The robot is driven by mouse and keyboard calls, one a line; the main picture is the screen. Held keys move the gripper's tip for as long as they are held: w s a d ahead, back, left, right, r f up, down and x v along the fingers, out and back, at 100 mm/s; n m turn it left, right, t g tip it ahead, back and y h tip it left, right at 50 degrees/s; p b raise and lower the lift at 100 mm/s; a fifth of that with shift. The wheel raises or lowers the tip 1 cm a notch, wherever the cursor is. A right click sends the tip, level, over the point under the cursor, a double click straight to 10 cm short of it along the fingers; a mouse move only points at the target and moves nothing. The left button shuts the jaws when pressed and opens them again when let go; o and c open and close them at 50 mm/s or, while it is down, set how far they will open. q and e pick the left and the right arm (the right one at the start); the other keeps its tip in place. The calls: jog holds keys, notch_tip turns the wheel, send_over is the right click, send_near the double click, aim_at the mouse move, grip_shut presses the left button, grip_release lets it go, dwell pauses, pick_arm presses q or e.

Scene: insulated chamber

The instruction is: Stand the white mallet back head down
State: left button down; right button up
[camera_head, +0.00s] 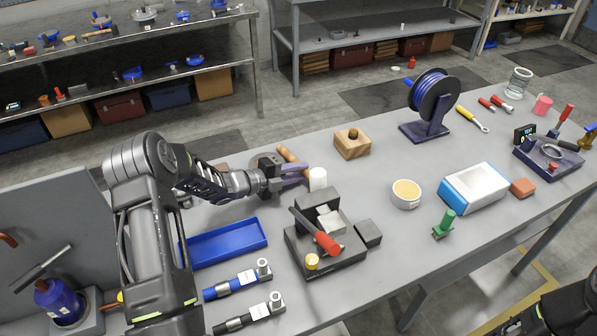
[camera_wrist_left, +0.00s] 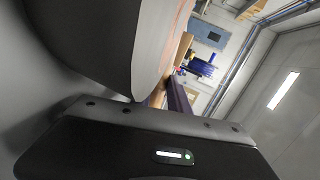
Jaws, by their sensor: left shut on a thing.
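The white mallet's head (camera_head: 318,179) shows as a short white cylinder just behind the black block fixture. A wooden handle (camera_head: 290,157) slants up and left from beside it, and appears to be the mallet's. My left gripper (camera_head: 292,175) reaches in from the left, low over the table, and is shut on what looks like this handle. The grip itself is partly hidden by the gripper. In the left wrist view, a wooden strip (camera_wrist_left: 158,95) and a purple strip (camera_wrist_left: 178,98) show past the wrist. My right gripper is not in view.
A blue tray (camera_head: 225,245) lies in front of my left gripper. A wooden block (camera_head: 352,144) is behind right. Table is clear between that block and the white tub (camera_head: 406,195).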

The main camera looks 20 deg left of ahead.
pick_arm(q)
jog(key=shift+f, duration=0.35)
